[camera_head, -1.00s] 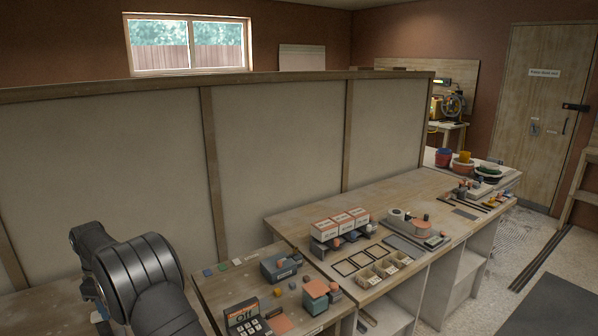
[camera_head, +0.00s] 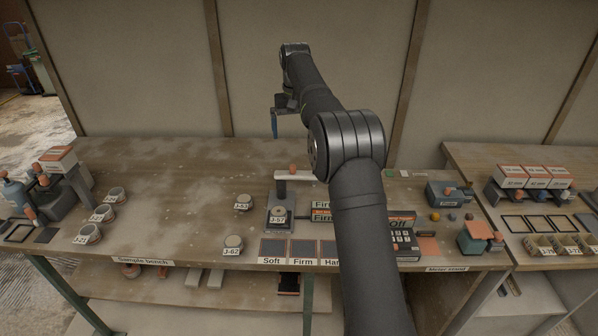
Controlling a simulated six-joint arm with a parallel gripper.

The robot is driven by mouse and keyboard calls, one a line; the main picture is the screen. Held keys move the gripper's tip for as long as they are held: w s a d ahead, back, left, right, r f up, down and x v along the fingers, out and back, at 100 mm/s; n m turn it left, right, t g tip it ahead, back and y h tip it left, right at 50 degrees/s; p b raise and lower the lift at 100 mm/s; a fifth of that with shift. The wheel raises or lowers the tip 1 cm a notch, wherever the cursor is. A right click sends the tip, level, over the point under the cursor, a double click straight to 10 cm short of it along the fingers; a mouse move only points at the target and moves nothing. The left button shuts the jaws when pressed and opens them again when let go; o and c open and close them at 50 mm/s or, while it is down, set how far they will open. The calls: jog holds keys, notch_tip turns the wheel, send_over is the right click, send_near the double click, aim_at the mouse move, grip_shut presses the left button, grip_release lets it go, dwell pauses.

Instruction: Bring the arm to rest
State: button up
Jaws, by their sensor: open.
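My arm (camera_head: 348,150) reaches up from the lower middle of the head view, over the sample bench, toward the plaster wall panels. My gripper (camera_head: 275,122) hangs below the wrist near the back edge of the bench, small in the picture, with a blue part pointing down. It is open, and I see nothing held in it. It is apart from the pots and the press. The arm hides part of the bench behind it.
The sample bench (camera_head: 160,190) has bare room at its left middle. Pots J-63 (camera_head: 243,202) and J-62 (camera_head: 233,244), a press (camera_head: 281,210) holding J-57, and a meter (camera_head: 404,240) stand near the arm. Cups (camera_head: 102,213) are at left. A second bench (camera_head: 480,155) is at right.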

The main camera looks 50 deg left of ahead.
notch_tip(320, 180, down, 6)
jog(key=m, duration=0.2)
jog(key=shift+d+m, duration=0.3)
jog(key=shift+d, duration=0.05)
dwell(0.3)
jog(key=shift+w+r, duration=0.1)
dwell(0.5)
notch_tip(320, 180, up, 10)
dwell(0.5)
dwell(0.4)
jog(key=s+d+f, duration=0.4)
jog(key=s+f, duration=0.6)
jog(key=s, duration=0.2)
notch_tip(320, 180, down, 9)
jog(key=shift+d+f, duration=0.1)
jog(key=shift+f, duration=0.1)
